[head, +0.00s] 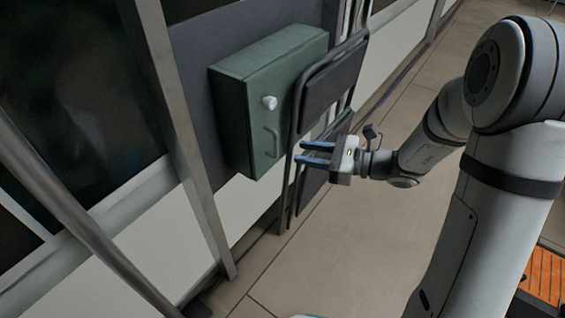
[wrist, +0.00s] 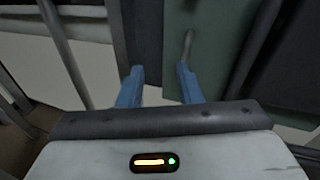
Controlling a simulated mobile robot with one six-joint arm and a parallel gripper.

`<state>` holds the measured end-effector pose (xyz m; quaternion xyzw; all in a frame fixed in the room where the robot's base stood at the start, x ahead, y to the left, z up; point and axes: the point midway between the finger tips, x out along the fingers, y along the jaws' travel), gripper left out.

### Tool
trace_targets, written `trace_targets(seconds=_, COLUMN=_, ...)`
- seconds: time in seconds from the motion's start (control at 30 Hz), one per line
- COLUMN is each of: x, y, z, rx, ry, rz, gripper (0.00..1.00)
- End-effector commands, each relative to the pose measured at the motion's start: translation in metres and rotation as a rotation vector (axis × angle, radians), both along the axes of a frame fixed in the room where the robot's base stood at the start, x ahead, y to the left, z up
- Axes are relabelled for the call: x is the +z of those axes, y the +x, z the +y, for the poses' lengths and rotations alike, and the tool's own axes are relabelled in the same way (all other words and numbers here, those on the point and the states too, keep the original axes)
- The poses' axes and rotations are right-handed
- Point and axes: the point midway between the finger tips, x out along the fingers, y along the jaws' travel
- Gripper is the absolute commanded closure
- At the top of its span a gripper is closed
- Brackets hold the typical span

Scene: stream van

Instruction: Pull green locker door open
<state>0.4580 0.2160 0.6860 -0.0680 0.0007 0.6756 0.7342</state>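The green locker (head: 236,116) is a box mounted on a dark wall panel in the head view. Its door (head: 284,92) looks shut and carries a pale round knob (head: 269,102) and a grey bar handle (head: 273,142). My gripper (head: 308,153) is to the right of the handle and a little below it, apart from it, with two blue fingers pointing left. In the wrist view the fingers (wrist: 160,84) are spread with nothing between them. The green door (wrist: 215,45) and the handle (wrist: 187,46) show beyond the right finger.
A dark folded frame (head: 333,78) with flat panels stands right beside the locker, close to my gripper. Metal poles (head: 180,135) rise on the left. The tiled floor (head: 340,255) is open below. An orange slatted piece (head: 543,275) lies at the lower right.

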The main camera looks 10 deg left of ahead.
Motion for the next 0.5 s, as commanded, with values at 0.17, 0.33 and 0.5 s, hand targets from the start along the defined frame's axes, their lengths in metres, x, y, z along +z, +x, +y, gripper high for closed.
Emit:
trace_targets(seconds=0.17, x=-0.034, y=0.025, z=0.000, rx=-0.096, ry=0.089, rz=0.075, gripper=0.68)
trace_targets(seconds=0.33, x=-0.036, y=0.033, z=0.011, rx=-0.115, ry=0.108, rz=0.087, gripper=0.68)
trace_targets(seconds=0.5, x=-0.036, y=0.037, z=0.039, rx=-0.112, ry=0.108, rz=0.085, gripper=0.68)
